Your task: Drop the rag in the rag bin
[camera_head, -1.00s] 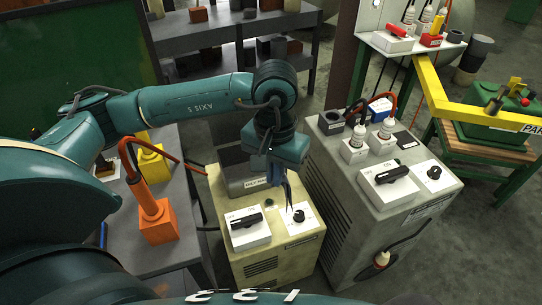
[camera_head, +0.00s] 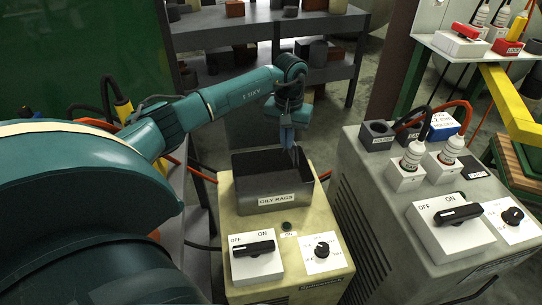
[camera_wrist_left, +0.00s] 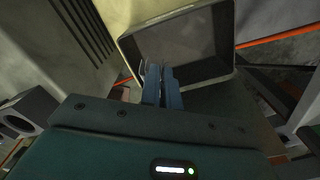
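The rag bin is a dark open box (camera_head: 307,193) labelled "OILY RAGS", on top of a cream cabinet; in the left wrist view its grey rim and inside (camera_wrist_left: 185,45) lie just beyond the fingers. My left gripper (camera_head: 289,146) points down over the bin's back part. Its blue fingers (camera_wrist_left: 162,82) are close together with a narrow gap in the wrist view. I cannot make out a rag between them or inside the bin. My right gripper is not in view.
The cream cabinet has an on/off switch (camera_head: 254,248) and a knob (camera_head: 322,250) in front of the bin. A grey cabinet (camera_head: 405,245) with white bottles and switches stands to the right. A shelf (camera_head: 262,32) with blocks is behind.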

